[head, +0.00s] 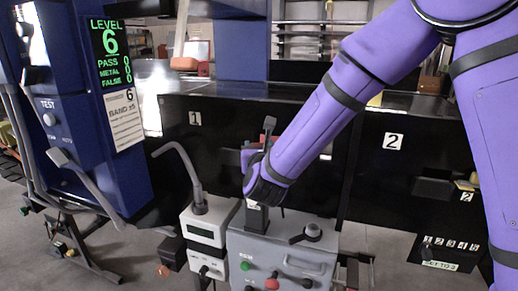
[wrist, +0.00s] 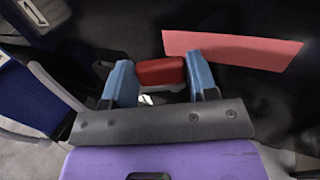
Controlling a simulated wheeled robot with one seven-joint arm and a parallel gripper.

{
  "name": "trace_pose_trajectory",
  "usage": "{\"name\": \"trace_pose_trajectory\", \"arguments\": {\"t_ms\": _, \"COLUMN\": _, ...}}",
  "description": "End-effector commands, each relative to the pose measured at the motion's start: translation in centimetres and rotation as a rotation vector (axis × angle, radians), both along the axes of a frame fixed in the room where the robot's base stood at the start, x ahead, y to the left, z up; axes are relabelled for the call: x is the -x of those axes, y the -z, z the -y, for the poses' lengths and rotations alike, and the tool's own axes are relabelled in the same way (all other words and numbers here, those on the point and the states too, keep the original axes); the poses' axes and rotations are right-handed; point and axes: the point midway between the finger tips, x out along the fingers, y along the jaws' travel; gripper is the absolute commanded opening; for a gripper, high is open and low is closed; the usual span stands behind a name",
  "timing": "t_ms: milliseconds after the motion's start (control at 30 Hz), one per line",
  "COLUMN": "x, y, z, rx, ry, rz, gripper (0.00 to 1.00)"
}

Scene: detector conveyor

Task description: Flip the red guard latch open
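In the wrist view, a small red block-like piece (wrist: 160,72), which may be the latch, has a pale part under it. It lies between the two blue fingers of my gripper (wrist: 160,80). The fingers stand apart, and I cannot tell whether they touch it. A larger flat red panel (wrist: 235,50) lies beyond and to the right. In the head view, my purple arm comes down from the upper right to the grey control box (head: 305,252). My fingertips are mostly hidden there.
Black panels marked 1 and 2 are behind. A blue detector column (head: 100,175) is at left.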

Motion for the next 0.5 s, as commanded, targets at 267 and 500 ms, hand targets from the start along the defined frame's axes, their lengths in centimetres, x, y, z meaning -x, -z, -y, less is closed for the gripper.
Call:
{"name": "trace_pose_trajectory", "arguments": {"t_ms": 267, "x": 0.05, "y": -0.12, "z": 0.26, "rx": -0.003, "ry": -0.102, "rz": 0.003, "gripper": 0.29}}
{"name": "trace_pose_trajectory", "arguments": {"t_ms": 500, "x": 0.08, "y": -0.07, "z": 0.25, "rx": -0.003, "ry": -0.128, "rz": 0.0, "gripper": 0.29}}
